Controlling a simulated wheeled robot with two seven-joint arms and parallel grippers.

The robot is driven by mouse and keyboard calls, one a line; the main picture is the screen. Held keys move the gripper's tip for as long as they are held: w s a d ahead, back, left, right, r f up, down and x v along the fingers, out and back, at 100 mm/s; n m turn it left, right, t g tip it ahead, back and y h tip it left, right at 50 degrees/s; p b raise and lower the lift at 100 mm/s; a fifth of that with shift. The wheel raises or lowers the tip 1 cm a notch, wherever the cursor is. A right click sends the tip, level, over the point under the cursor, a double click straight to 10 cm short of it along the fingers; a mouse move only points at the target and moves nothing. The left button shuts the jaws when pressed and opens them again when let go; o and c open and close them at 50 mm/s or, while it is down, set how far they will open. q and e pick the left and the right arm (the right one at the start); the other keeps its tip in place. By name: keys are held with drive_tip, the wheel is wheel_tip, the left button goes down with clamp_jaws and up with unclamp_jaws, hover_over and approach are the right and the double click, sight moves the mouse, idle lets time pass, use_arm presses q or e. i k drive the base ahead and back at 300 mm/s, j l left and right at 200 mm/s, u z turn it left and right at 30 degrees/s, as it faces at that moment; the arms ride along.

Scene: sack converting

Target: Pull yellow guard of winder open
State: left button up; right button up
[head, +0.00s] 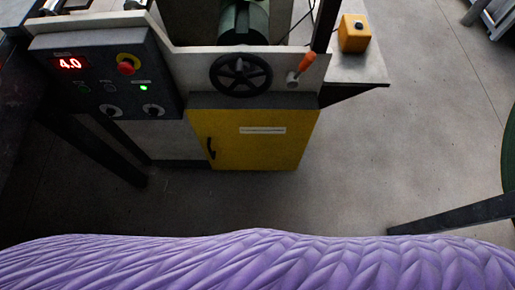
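The yellow guard (262,143) is a door-like panel on the front of the winder, below a black handwheel (241,74). It looks closed against the frame. A dark curved handle (211,148) sits near its left edge, and a white label strip is near its top. Neither of my grippers shows in the head view.
A control panel (97,75) with a red 4.0 display, a red button and a green light stands left of the guard. An orange-tipped lever (302,68) and a yellow box (354,33) are at the right. A purple ridged surface (260,262) fills the bottom. Grey floor is clear between.

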sight(230, 139)
drive_tip(key=k+l+u, duration=0.25)
drive_tip(key=u, duration=0.15)
drive_tip(key=k+l+u, duration=0.2)
drive_tip(key=u, duration=0.15)
drive_tip(key=k+l+u, duration=0.1)
drive_tip(key=k+u, duration=0.3)
drive_tip(key=i, duration=0.05)
